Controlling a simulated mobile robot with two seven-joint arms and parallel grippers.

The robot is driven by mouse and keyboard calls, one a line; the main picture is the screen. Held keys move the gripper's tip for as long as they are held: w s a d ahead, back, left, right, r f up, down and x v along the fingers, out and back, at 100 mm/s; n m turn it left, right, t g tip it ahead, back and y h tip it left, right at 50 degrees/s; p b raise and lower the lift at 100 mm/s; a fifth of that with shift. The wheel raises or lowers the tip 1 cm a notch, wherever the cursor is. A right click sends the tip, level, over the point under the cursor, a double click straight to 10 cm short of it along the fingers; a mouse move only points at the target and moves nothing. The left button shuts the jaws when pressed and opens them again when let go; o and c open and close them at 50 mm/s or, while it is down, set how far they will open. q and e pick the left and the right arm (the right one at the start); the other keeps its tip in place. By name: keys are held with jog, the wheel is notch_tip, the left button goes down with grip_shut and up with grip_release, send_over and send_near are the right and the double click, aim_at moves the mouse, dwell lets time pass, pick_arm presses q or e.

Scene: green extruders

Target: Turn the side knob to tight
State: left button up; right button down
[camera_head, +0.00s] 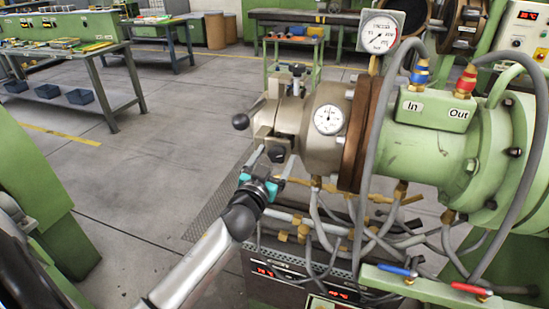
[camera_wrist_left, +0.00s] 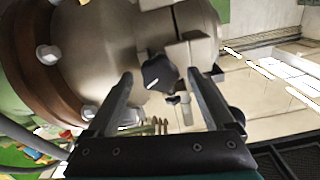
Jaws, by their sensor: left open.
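The side knob (camera_wrist_left: 159,73) is a dark, lobed knob with a white pointer mark, on the side of the metal extruder head (camera_head: 324,145). In the head view the knob (camera_head: 277,154) sits low on the clamp block. My left gripper (camera_head: 268,158) reaches up to it from below. In the left wrist view my left gripper (camera_wrist_left: 165,82) is open, with one finger on each side of the knob and visible gaps between them. I cannot tell whether the fingertips reach the knob's depth. My right gripper is not in view.
A round gauge (camera_head: 328,119) is on the extruder head, and a dark ball-ended handle (camera_head: 241,121) sticks out to its left. Hoses and brass fittings (camera_head: 302,231) hang below. A blue lever (camera_head: 398,270) and a red lever (camera_head: 472,289) are at lower right. Open floor lies to the left.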

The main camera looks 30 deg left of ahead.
pick_arm(q)
jog(key=shift+c, duration=0.2)
jog(key=c, duration=1.3)
